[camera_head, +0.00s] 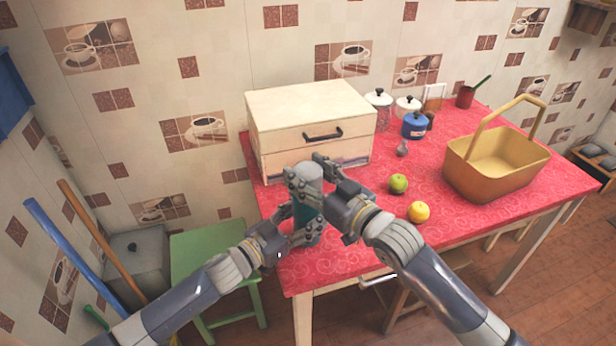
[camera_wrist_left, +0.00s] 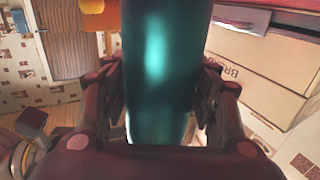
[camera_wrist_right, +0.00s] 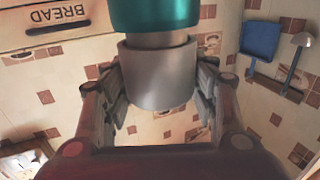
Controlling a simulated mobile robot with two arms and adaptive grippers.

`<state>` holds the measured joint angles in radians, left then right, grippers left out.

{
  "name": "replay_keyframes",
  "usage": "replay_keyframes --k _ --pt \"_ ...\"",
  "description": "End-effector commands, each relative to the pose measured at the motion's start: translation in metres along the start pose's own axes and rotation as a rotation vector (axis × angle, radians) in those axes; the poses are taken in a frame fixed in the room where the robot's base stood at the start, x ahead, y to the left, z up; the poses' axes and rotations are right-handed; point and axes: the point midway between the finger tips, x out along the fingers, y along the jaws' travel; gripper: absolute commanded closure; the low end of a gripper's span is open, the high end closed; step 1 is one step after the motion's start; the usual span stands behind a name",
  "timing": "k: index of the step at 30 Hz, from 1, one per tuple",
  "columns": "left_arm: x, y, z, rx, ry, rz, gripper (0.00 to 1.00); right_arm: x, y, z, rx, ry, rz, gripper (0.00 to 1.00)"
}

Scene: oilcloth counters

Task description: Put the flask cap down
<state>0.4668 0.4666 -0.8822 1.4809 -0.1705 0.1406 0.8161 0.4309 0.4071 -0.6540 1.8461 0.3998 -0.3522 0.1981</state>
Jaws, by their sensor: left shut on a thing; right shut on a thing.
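The teal flask (camera_head: 301,213) is upright above the table's front left part, in front of the bread box. My left gripper (camera_head: 293,226) is shut on its body, which fills the middle of the left wrist view (camera_wrist_left: 160,70). The grey flask cap (camera_wrist_right: 158,78) is between the fingers of my right gripper (camera_wrist_right: 160,92), which is shut on it. In the right wrist view the flask's neck (camera_wrist_right: 158,40) shows between the teal body and the cap rim. Whether the cap still touches the neck I cannot tell. In the head view the cap (camera_head: 308,171) is partly covered by the fingers.
The wooden bread box (camera_head: 282,137) stands close behind on the red-covered table (camera_head: 350,238). A green apple (camera_head: 398,184), a yellow fruit (camera_head: 419,211) and a yellow basket (camera_head: 497,165) are to the right. Jars (camera_head: 415,126) stand behind. The table's front middle is clear.

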Motion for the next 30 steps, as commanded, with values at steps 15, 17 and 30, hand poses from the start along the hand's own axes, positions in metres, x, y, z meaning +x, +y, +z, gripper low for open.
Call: replay_keyframes --k 15,17,30 --pt "-0.0001 -0.0004 0.0003 0.000 -0.001 -0.001 0.92 0.0000 0.0001 0.0116 -0.001 0.002 0.000 0.40" --pt "-0.0001 -0.0004 0.0003 0.000 -0.001 -0.001 0.92 0.0000 0.0001 0.0115 -0.001 0.002 0.000 0.26" --pt "-0.0001 -0.0004 0.0003 0.000 -0.001 -0.001 0.92 -0.0011 0.0000 0.0077 -0.001 0.002 0.000 0.26"
